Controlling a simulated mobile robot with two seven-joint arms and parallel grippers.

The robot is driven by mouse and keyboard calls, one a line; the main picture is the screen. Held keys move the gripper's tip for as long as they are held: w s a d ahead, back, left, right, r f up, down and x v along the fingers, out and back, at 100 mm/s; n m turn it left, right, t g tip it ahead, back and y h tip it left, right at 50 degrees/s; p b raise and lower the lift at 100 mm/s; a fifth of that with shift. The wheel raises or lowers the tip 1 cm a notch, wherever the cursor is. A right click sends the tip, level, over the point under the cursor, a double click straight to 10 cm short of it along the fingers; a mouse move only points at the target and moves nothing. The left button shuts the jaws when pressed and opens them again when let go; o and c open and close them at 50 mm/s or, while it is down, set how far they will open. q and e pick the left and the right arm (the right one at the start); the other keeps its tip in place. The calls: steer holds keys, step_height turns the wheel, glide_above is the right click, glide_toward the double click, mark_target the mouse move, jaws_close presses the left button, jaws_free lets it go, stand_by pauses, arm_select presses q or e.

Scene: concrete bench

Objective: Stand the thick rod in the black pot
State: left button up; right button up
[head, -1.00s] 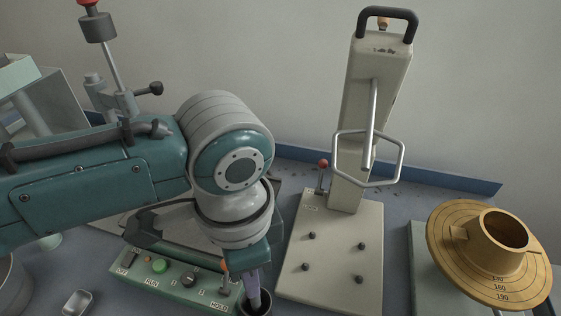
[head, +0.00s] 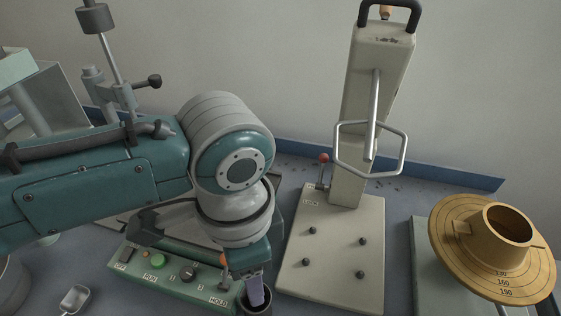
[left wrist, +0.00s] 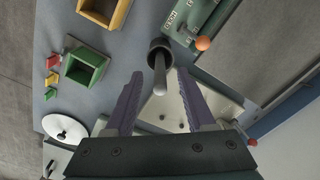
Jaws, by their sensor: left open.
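The black pot (left wrist: 158,44) is in the upper middle of the left wrist view, and its dark rim (head: 254,308) shows at the bottom edge of the head view. The grey thick rod (left wrist: 160,82) stands with one end inside the pot, its other end pointing toward the wrist camera. My left gripper (left wrist: 156,86) is open, with its purple fingers on either side of the rod and visible gaps to it. In the head view a purple finger (head: 256,291) is just above the pot, and the rod is hidden there. My right gripper is in neither view.
A green control panel (head: 180,272) lies beside the pot. A cream stand with a hexagonal handle (head: 335,262) is to the right, and a brass flanged collar (head: 462,240) farther right. A green box (left wrist: 86,68) and several small blocks lie on the bench.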

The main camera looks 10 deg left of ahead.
arm_select(q)
step_height(320, 180, up, 10)
steer(key=shift+p, duration=0.85)
steer(key=s+d+n+h, duration=0.1)
steer(key=s+d+h, duration=0.1)
steer(key=s+d, duration=0.15)
steer(key=s+a+n+t+y, duration=0.2)
steer(key=s+a+n+t, duration=0.2)
steer(key=s+a+n, duration=0.7)
step_height(320, 180, up, 36)
steer(key=w+a+m+p, duration=0.1)
steer(key=w+m+p, duration=0.1)
steer(key=p, duration=3.3)
steer(key=shift+w+a+m+p, duration=0.2)
steer(key=shift+a+m+p, duration=0.15)
steer(key=shift+m, duration=0.05)
steer(key=shift+r, duration=0.1)
